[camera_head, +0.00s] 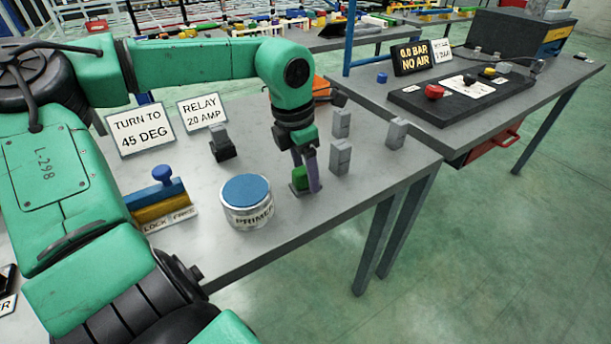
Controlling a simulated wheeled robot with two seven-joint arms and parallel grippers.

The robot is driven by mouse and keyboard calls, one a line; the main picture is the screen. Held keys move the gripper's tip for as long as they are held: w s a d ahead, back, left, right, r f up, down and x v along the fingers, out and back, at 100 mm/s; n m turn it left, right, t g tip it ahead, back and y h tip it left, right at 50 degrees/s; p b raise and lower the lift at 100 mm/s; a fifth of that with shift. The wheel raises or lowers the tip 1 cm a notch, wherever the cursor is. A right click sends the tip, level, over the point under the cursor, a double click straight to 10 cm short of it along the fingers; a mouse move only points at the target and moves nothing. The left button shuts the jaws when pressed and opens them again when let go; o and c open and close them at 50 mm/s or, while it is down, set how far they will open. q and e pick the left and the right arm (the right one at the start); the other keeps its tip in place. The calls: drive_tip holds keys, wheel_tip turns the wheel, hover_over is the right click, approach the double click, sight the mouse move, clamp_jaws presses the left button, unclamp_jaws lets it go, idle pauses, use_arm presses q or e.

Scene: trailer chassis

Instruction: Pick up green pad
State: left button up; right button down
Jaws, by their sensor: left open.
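A small green pad (300,176) sits on the grey table, near its front edge. My left arm reaches in from the left, and my left gripper (306,182) points down over the pad. Its purple fingers are open, with the pad between or just beside them; I cannot tell whether they touch it. The fingers partly hide the pad. My right gripper is not in view.
A primer tin (247,210) with a blue lid stands left of the pad. Grey blocks (340,157) stand close on the right. A black relay (222,146) and a lock block (160,199) are further left. The table front edge is near.

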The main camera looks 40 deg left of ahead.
use_arm(q)
drive_tip(key=shift+f, duration=0.1)
clamp_jaws()
wheel_tip(320, 180, up, 20)
drive_tip(key=p, duration=0.2)
drive_tip(key=c, duration=1.1)
unclamp_jaws()
clamp_jaws()
